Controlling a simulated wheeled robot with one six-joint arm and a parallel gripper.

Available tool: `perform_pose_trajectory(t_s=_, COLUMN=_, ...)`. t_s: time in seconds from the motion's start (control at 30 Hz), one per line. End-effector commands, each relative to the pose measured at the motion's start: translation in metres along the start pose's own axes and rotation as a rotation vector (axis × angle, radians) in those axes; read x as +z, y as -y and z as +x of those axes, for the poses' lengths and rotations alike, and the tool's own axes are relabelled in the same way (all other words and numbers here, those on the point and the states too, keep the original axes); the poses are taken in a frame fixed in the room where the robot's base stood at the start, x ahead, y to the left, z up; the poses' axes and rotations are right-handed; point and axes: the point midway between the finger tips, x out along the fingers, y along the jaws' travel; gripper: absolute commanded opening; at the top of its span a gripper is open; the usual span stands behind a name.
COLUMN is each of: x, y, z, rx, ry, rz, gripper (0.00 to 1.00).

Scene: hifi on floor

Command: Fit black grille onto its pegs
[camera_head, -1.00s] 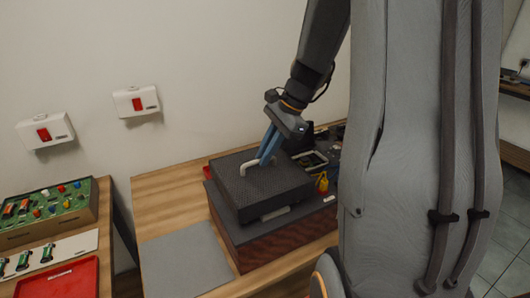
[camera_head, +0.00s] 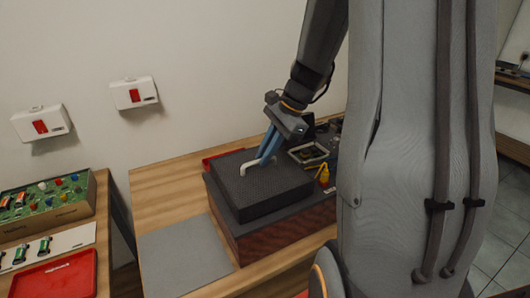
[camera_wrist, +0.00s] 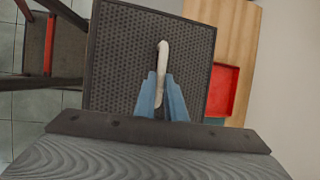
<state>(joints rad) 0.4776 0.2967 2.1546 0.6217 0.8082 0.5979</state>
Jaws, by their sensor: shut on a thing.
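The black grille (camera_head: 285,187) is a thick, square, perforated panel with a pale bent handle (camera_head: 248,168) on top. It lies level over the top of a dark reddish-brown hifi cabinet (camera_head: 285,235), with no clear gap below it. The cabinet's dark top edge shows around its front. My gripper (camera_head: 264,163) has its blue fingers shut on the handle. In the wrist view the fingers (camera_wrist: 162,100) close on the handle's near end, and the grille fills the middle. The pegs are hidden, so I cannot tell if they are seated.
Behind the cabinet are a red tray (camera_head: 222,154), a dark tray of small parts (camera_head: 308,153) and a yellow item (camera_head: 323,175). A grey mat (camera_head: 185,258) lies clear at left on the wooden table. Another table holds a red tray (camera_head: 62,275) and a green parts box (camera_head: 50,200).

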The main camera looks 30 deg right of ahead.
Motion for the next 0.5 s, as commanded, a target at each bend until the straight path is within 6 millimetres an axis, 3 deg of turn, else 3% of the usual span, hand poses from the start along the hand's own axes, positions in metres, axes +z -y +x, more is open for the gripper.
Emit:
perform_pose_trajectory(t_s=0.37, x=-0.0014, y=-0.0006, z=0.0032, rx=0.000, ry=0.000, rz=0.000, gripper=0.00)
perform_pose_trajectory(t_s=0.4, x=-0.0014, y=-0.0005, z=0.0032, rx=0.000, ry=0.000, rz=0.000, gripper=0.15)
perform_pose_trajectory(t_s=0.5, x=-0.0014, y=-0.0005, z=0.0032, rx=0.000, ry=0.000, rz=0.000, gripper=0.32)
